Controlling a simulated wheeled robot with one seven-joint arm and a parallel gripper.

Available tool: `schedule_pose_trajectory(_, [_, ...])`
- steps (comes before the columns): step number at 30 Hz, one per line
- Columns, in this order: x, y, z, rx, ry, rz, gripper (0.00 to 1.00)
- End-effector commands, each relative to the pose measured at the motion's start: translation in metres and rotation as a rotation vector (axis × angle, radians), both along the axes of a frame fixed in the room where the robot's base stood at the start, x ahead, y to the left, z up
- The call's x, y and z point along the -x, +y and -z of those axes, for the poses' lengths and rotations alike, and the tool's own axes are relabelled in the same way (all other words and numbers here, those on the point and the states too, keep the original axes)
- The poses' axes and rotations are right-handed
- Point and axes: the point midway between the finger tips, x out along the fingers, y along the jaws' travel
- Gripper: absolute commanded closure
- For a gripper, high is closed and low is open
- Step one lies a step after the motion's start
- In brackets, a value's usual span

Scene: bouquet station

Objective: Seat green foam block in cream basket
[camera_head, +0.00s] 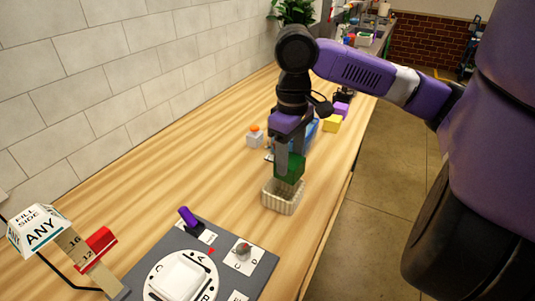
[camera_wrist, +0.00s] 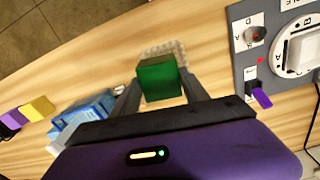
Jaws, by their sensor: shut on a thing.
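The green foam block (camera_head: 291,168) is held between the fingers of my gripper (camera_head: 289,160) in the head view. My gripper points down, and the block hangs directly over the cream basket (camera_head: 285,200). In the head view the block's lower edge overlaps the basket's opening; I cannot tell whether it has passed below the rim. In the wrist view the green block (camera_wrist: 159,79) sits between the two fingertips (camera_wrist: 160,88). The cream basket (camera_wrist: 178,47) shows partly behind it, and most of its inside is hidden by the block.
A grey panel (camera_head: 215,250) with a white dial and purple lever lies nearer on the wooden counter (camera_head: 180,160). Beyond the basket are a small white item with an orange top (camera_head: 254,138), a yellow block (camera_head: 332,123) and blue packaging (camera_wrist: 86,110). A tiled wall borders the left.

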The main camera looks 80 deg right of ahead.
Motion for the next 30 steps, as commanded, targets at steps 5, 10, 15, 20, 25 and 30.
schedule_pose_trajectory(5, [-0.005, 0.004, -0.001, -0.004, -0.016, -0.104, 0.95])
schedule_pose_trajectory(10, [-0.005, 0.004, 0.002, -0.005, -0.016, -0.126, 0.95])
schedule_pose_trajectory(15, [-0.005, 0.004, 0.010, -0.005, -0.016, -0.125, 0.95])
schedule_pose_trajectory(20, [-0.006, 0.004, 0.021, -0.005, -0.017, -0.123, 0.95])
schedule_pose_trajectory(25, [-0.005, 0.004, 0.032, -0.004, -0.016, -0.123, 0.95])
schedule_pose_trajectory(30, [-0.006, 0.004, 0.043, -0.006, -0.016, -0.123, 0.95])
